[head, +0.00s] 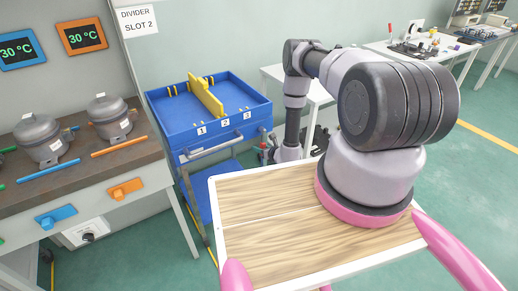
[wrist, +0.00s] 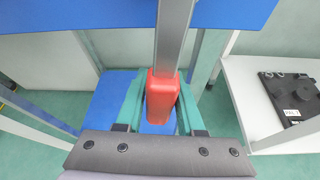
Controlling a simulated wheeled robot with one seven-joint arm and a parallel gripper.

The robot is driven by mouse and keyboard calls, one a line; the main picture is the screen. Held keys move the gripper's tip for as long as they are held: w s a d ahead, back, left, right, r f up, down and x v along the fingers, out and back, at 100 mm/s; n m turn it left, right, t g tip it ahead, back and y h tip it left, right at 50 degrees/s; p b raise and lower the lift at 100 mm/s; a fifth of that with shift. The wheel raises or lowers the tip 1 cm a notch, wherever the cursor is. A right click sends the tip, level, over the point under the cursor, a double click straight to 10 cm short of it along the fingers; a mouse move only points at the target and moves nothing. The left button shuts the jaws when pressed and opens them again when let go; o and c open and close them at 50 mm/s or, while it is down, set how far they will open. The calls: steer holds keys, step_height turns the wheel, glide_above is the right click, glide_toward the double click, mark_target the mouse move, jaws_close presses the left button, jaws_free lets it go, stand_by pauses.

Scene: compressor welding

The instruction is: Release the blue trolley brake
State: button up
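The blue trolley (head: 182,128) stands left of centre in the head view, with a blue tray top, a grey push handle and a lower blue shelf. In the wrist view, a red block (wrist: 162,95), which looks like the brake, sits on a grey upright post of the trolley. My gripper (wrist: 160,100) has its two green fingers on either side of this red block. A narrow gap shows at the left finger, and the right finger is very close to the block. In the head view, my gripper (head: 268,153) is small, low at the trolley's right side.
A workbench (head: 95,170) with compressors stands left of the trolley. The tray has a yellow divider (head: 206,95) and slots 1 to 3. A white table (wrist: 245,90) with a black part (wrist: 292,92) is to the right in the wrist view.

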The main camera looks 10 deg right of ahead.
steer(key=shift+o, duration=0.9)
steer(key=v, duration=1)
steer(key=shift+s+d+r, duration=0.2)
steer(key=shift+s+r, duration=0.05)
steer(key=shift+s, duration=0.05)
